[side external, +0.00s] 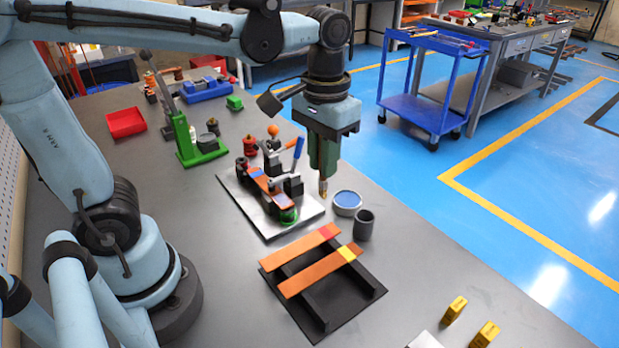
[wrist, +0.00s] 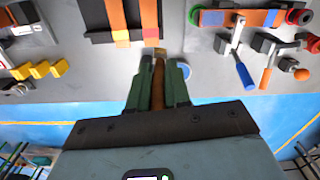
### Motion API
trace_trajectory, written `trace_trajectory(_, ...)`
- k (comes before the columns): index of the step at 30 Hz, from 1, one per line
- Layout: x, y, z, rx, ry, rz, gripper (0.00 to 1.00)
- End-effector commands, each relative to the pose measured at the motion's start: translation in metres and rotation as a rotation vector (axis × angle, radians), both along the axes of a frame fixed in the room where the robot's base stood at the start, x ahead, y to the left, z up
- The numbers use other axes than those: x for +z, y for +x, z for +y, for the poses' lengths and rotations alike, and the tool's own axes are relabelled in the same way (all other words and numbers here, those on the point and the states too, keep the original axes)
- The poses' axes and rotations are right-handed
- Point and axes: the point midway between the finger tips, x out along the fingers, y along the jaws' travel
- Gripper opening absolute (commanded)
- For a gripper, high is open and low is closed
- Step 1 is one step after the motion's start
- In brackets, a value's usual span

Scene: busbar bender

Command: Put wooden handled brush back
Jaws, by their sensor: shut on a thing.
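My gripper (side external: 323,165) points down in the side external view, its green fingers closed on the wooden handled brush (side external: 324,188). The brush hangs head down, just left of a round tin with a blue inside (side external: 347,198). A dark grey cup (side external: 363,226) stands in front of the tin. In the wrist view, the brown handle (wrist: 149,88) shows between the two fingers (wrist: 157,82), with the brush's lighter head end beyond. The tin (wrist: 186,70) is partly hidden behind a finger there. I cannot tell the exact gap between brush and table.
The bender on its metal plate (side external: 259,217) is left of the brush. A black rack (side external: 338,312) with two orange bars (side external: 309,262) lies in front. Yellow blocks (side external: 454,309) lie near the right table edge. A red tray (side external: 126,122) and green stand (side external: 184,138) are farther back.

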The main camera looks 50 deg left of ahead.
Motion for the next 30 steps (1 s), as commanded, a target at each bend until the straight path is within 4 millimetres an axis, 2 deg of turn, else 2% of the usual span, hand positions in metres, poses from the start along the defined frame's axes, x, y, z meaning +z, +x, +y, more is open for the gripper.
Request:
trace_trajectory(1, 0.001, 0.003, -0.02, 0.01, 0.0, 0.0, 0.0)
trace_trajectory(6, 0.003, 0.005, -0.075, 0.094, 0.001, 0.0, 0.0)
trace_trajectory(9, 0.003, 0.003, -0.098, 0.134, 0.001, 0.0, 0.0)
trace_trajectory(14, 0.003, 0.001, -0.118, 0.172, 0.0, 0.0, 0.0)
trace_trajectory(17, -0.002, 0.005, -0.117, 0.185, 0.0, 0.0, 0.0)
trace_trajectory(19, -0.008, 0.012, -0.109, 0.19, 0.0, 0.0, 0.0)
trace_trajectory(30, -0.053, 0.063, -0.053, 0.189, 0.0, 0.0, 0.0)
